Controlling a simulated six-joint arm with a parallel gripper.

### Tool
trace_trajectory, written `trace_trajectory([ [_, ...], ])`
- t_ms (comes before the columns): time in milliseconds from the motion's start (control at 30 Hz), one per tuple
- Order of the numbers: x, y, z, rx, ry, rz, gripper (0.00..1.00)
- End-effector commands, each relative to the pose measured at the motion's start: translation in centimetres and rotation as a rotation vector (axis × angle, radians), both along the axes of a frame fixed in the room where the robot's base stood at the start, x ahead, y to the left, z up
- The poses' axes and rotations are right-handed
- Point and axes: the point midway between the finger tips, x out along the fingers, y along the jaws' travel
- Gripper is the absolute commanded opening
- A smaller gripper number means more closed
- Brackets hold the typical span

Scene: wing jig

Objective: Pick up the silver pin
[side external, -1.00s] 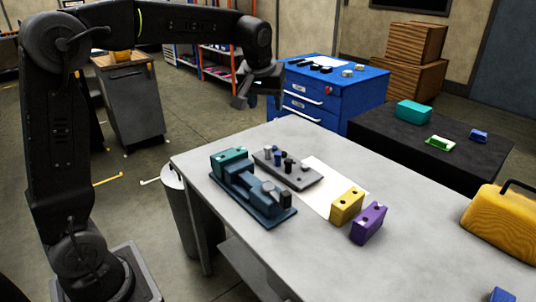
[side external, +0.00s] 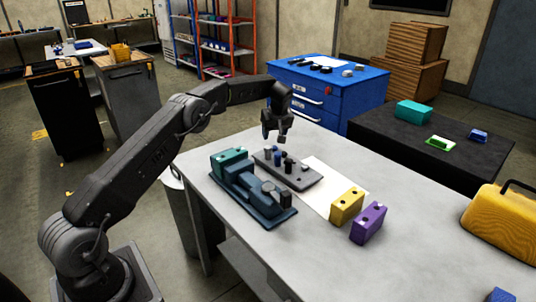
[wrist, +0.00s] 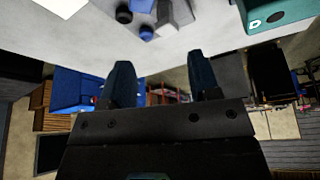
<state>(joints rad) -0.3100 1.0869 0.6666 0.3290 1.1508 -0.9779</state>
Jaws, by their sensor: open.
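The silver pin (side external: 267,152) stands at the far left end of a grey rack plate (side external: 308,181) on the table, among blue and dark pins. In the wrist view a light grey shape at the top edge (wrist: 165,14) seems to be the silver pin, partly cut off by the frame. My gripper (side external: 275,139) is open and empty, fingers pointing down, a little above the far end of the rack. Its two fingers also show apart in the wrist view (wrist: 161,75).
A dark blue clamp fixture (side external: 263,208) with a teal block (side external: 230,158) stands beside the rack, close on its left. A yellow block (side external: 347,206) and a purple block (side external: 369,223) stand at right. A white sheet (side external: 318,193) lies behind.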

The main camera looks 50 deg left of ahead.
Motion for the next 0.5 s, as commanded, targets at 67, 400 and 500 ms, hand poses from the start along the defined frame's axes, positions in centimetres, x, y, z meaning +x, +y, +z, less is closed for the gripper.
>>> trace_trajectory([
  [67,0.2,0.6,-1.6,-0.001,0.002,0.001,0.56],
  [400,0.6,1.8,-4.6,-0.001,0.001,-0.001,0.56],
  [500,0.4,2.3,-5.7,0.000,0.002,-0.001,0.56],
])
